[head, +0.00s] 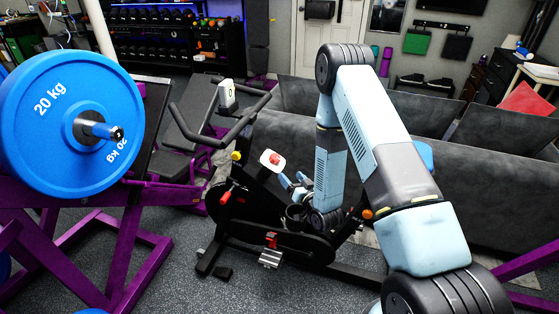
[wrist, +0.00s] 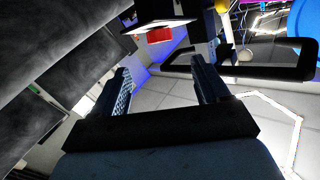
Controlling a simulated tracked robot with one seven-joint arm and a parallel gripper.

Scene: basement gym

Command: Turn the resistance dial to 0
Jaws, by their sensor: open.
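The exercise bike (head: 262,222) is black and stands in the middle of the head view. A small white plate (head: 265,155) with a red knob (head: 275,160), which looks like the resistance dial, sits on its frame below the handlebars. No number on it is readable. In the wrist view the red knob (wrist: 158,35) shows beyond the fingers, near the top. My gripper (head: 293,180) is just below and right of the plate in the head view. Its fingers (wrist: 160,70) are apart in the wrist view, with nothing between them, and do not appear to touch the knob.
The bike's handlebars (head: 232,128) rise above the plate on the left. A blue 20 kg weight plate (head: 50,120) on a purple rack stands at the left. A dark grey sofa (head: 490,195) stands close behind my arm. Grey floor shows in front of the bike.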

